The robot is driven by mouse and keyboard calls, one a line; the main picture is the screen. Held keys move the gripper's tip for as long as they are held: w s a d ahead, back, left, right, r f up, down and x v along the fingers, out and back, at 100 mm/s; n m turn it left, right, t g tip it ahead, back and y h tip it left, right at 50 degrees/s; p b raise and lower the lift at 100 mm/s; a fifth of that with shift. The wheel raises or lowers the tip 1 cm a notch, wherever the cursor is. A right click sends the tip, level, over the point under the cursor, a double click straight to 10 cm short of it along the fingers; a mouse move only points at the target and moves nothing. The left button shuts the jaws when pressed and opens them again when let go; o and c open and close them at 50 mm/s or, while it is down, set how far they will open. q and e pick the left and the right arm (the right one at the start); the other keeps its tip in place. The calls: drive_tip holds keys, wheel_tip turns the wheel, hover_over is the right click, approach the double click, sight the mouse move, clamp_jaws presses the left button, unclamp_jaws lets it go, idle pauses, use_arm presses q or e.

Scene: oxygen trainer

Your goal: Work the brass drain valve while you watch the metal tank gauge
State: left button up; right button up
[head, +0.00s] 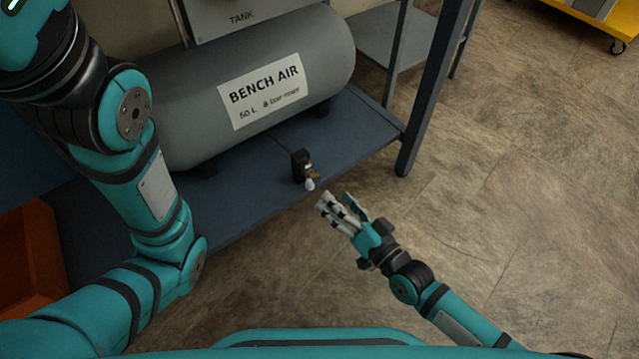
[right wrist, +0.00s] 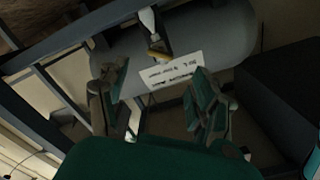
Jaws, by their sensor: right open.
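The brass drain valve (head: 313,175) sits on a black block at the front edge of the blue shelf, below the grey tank (head: 185,100). It has a white tip. My right gripper (head: 341,208) is open and empty, just to the lower right of the valve and apart from it. In the right wrist view, the brass valve (right wrist: 158,52) with its white part shows beyond and between my open fingers (right wrist: 158,100). A panel marked TANK (head: 240,18) is cut off at the top edge, and no gauge face shows. My left arm crosses the left side; its gripper is out of view.
The blue shelf (head: 355,140) has a front edge close to my right gripper. A dark table leg (head: 425,100) stands to the right. An orange bin (head: 28,255) is at the lower left. The floor (head: 530,190) to the right is clear, with a yellow cart (head: 610,20) far off.

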sight(316, 177)
drive_tip(key=b+x, duration=0.2)
drive_tip(key=x, duration=0.5)
drive_tip(key=shift+w+a, duration=0.15)
